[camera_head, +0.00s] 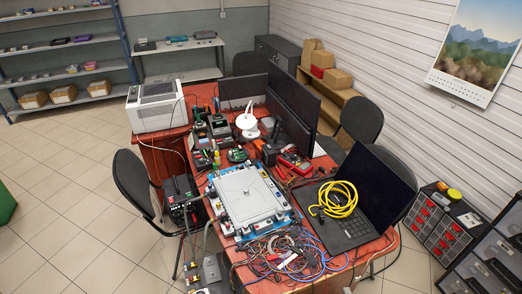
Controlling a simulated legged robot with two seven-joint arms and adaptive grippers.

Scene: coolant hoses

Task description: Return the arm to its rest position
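Neither of my arms and neither gripper shows in the head view. A white and grey flat-topped unit (245,192) on a blue base lies on the red-brown table. To its right, a coiled yellow hose or cable (336,199) lies on the keyboard side of an open black laptop (376,190). Loose tangled wires (287,254) in several colours lie along the table's near edge. I cannot tell whether anything is held, as the grippers are out of the picture.
Black monitors (292,110) and a white box-shaped machine (156,106) stand farther back. Black chairs (134,183) stand around the table. A dark case with red compartments (437,221) is at the right. Tiled floor (60,215) is open at the left.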

